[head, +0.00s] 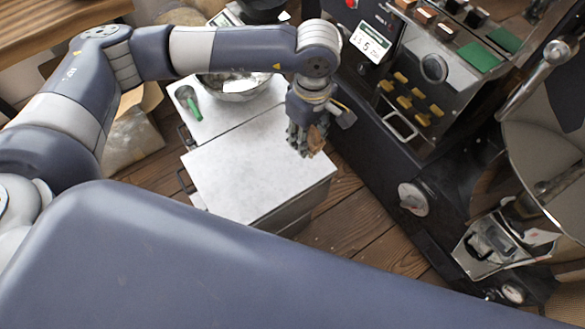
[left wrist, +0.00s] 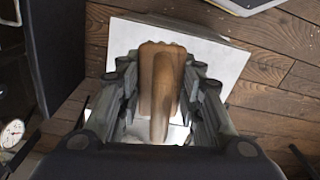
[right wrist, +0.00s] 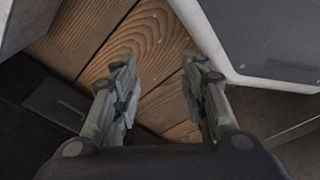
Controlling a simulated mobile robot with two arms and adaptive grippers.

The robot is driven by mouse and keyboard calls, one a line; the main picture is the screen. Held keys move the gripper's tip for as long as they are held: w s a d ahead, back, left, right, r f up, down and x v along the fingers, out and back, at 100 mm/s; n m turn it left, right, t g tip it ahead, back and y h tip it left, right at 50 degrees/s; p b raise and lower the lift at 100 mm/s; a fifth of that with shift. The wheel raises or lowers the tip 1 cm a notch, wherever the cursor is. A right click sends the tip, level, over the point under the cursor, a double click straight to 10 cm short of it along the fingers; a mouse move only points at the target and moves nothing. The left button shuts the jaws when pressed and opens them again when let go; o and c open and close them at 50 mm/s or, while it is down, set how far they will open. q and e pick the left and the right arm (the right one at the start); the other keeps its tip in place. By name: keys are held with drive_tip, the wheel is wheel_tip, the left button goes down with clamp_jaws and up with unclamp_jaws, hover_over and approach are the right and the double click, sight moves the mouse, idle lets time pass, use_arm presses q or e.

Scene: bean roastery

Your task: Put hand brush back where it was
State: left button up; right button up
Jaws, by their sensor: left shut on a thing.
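The hand brush (left wrist: 160,85) is brown and wooden, with a handle toward the camera in the left wrist view. My left gripper (head: 306,140) is shut on the hand brush, which also shows as a small brown piece between the fingers in the head view (head: 316,139). It holds the brush over the right part of the white-topped cabinet (head: 240,175); I cannot tell whether the brush touches the top. My right gripper (right wrist: 160,95) is open and empty over the wooden floor in the right wrist view. It does not show in the head view.
A metal bowl (head: 240,92) and a green-handled tool (head: 188,98) sit on the back white surface. The dark roasting machine (head: 425,130), with switches and a display, stands at the right. The cabinet's front top is bare. A bag (head: 132,135) stands on the floor at left.

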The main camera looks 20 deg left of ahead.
use_arm(q)
drive_tip(key=d+f+n+b, duration=0.4)
drive_tip(key=f+n, duration=0.1)
drive_tip(key=f, duration=0.4)
drive_tip(key=d+f+n+b, duration=0.5)
drive_tip(key=f+n, duration=0.1)
drive_tip(key=f, duration=0.3)
hover_over(295, 164)
wheel_tip(295, 164, down, 2)
drive_tip(key=shift+f+n, duration=0.1)
drive_tip(key=shift+n, duration=0.2)
drive_tip(key=shift+f, duration=0.3)
wheel_tip(295, 164, down, 3)
drive_tip(key=o, duration=0.8)
drive_tip(key=shift+f, duration=0.1)
drive_tip(key=shift+c, duration=0.2)
drive_tip(key=o, duration=0.3)
drive_tip(key=shift+o, duration=0.2)
use_arm(e)
drive_tip(key=w+a, duration=0.1)
drive_tip(key=w, duration=0.6)
drive_tip(key=shift+f+t, duration=0.25)
drive_tip(key=shift+t, duration=0.15)
